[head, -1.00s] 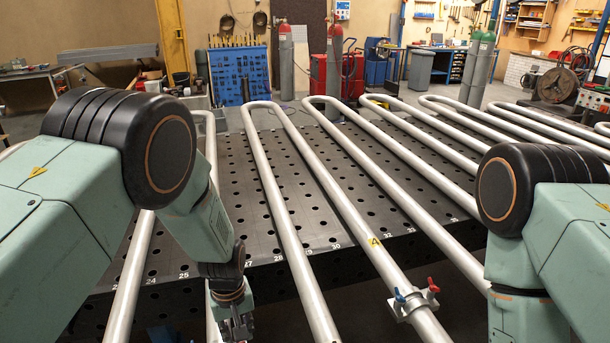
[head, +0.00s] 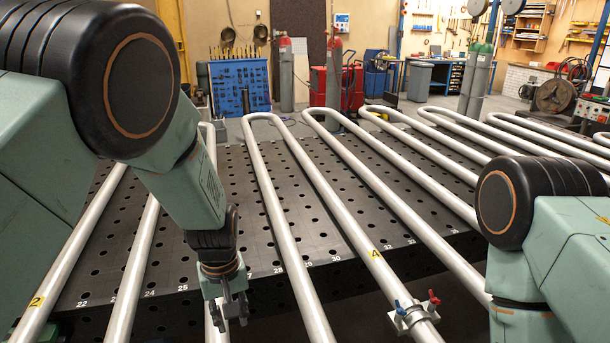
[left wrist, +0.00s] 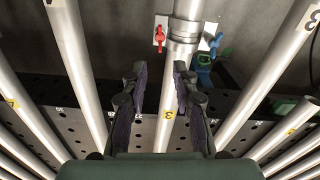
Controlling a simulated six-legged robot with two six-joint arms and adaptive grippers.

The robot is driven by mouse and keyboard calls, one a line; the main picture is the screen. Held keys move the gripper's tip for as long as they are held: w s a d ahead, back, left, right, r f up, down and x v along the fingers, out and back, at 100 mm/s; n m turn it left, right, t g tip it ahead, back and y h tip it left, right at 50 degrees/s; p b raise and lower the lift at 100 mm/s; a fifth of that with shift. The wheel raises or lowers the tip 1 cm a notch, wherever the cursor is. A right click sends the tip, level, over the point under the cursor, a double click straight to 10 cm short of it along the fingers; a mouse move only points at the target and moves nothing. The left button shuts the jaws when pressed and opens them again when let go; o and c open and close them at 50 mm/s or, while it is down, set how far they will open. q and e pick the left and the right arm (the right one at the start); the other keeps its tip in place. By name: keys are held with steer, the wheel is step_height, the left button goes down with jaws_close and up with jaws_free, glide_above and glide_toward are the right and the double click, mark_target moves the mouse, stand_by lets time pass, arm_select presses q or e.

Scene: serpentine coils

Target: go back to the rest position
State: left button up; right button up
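My left gripper (head: 230,311) hangs fingers-down at the front edge of the black perforated table (head: 190,245), over a silvery pipe. In the left wrist view its fingers (left wrist: 160,78) stand apart. A pipe marked 3 (left wrist: 168,115) runs in the gap between them, with dark space on both sides, and I see nothing held. My right arm (head: 530,230) is bent at the right; its gripper is out of frame.
Long silvery pipe coils (head: 330,185) cross the table and extend past its front edge. Another red-handled fitting (left wrist: 160,38) shows beyond my left fingers. Gas cylinders (head: 286,75) stand behind.

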arm_select(q)
step_height(320, 180, down, 9)
steer(key=shift+f, duration=0.45)
steer(key=n+b, duration=0.1)
steer(key=n, duration=0.3)
steer(key=shift+a, duration=0.1)
steer(key=n, duration=0.3)
steer(key=shift+s+n, duration=0.1)
steer(key=shift+n, duration=0.3)
